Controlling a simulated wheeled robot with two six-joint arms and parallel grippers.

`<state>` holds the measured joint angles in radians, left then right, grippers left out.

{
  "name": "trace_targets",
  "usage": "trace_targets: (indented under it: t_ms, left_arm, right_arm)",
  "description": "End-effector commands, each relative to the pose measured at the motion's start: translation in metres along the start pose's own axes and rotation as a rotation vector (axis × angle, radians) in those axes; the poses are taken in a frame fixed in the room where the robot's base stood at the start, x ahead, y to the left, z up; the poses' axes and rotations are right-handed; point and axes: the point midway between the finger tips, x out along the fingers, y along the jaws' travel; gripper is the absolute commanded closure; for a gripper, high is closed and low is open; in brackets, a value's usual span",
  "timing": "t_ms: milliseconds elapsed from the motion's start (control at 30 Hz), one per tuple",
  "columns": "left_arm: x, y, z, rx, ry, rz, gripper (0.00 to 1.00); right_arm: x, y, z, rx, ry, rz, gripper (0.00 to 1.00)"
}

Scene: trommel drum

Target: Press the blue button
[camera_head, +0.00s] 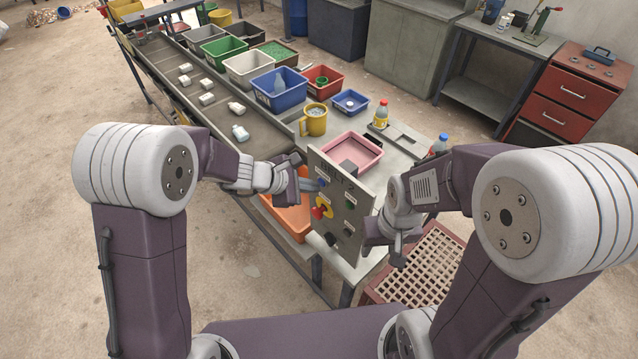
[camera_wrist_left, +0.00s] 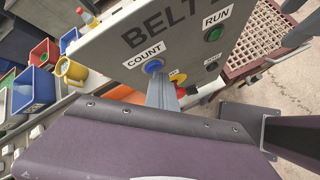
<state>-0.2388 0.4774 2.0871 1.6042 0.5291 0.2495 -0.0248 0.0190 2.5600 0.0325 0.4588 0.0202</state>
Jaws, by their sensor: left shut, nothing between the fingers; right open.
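The blue button (camera_wrist_left: 154,66) sits under the label "COUNT" on an upright grey control panel (camera_wrist_left: 110,50). In the head view the blue button (camera_head: 323,182) is at the panel's upper left, and the panel (camera_head: 338,232) stands at the near end of the bench. My left gripper (camera_head: 317,186) is shut and empty, its tips right at the blue button. In the left wrist view the shut fingers (camera_wrist_left: 162,93) reach up to just below the button; whether they touch it I cannot tell. My right gripper (camera_head: 397,249) is open and empty, right of the panel.
A green button (camera_wrist_left: 213,34) labelled "RUN" is on the panel, with a red and yellow knob (camera_head: 321,208) below the blue button. An orange bin (camera_head: 290,215) is below. A pink tray (camera_head: 353,155) and a yellow mug (camera_head: 314,120) stand behind the panel.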

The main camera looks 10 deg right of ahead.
Motion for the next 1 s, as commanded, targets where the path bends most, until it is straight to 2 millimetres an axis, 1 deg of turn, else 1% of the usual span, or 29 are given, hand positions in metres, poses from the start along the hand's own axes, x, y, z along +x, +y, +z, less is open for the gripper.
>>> trace_targets:
  t_ms: [300, 667, 1000]
  left_arm:
    - [-0.010, -0.008, -0.008, -0.001, -0.001, 0.001, 1.00]
    - [-0.013, -0.010, -0.010, 0.000, 0.000, 0.001, 1.00]
    - [-0.036, -0.026, -0.027, -0.002, 0.001, 0.003, 1.00]
  right_arm:
    - [0.009, 0.000, 0.001, 0.000, 0.000, 0.000, 0.51]
    - [0.009, 0.000, 0.001, 0.000, 0.000, 0.000, 0.51]
    - [0.021, 0.000, 0.002, 0.000, 0.000, 0.000, 0.51]
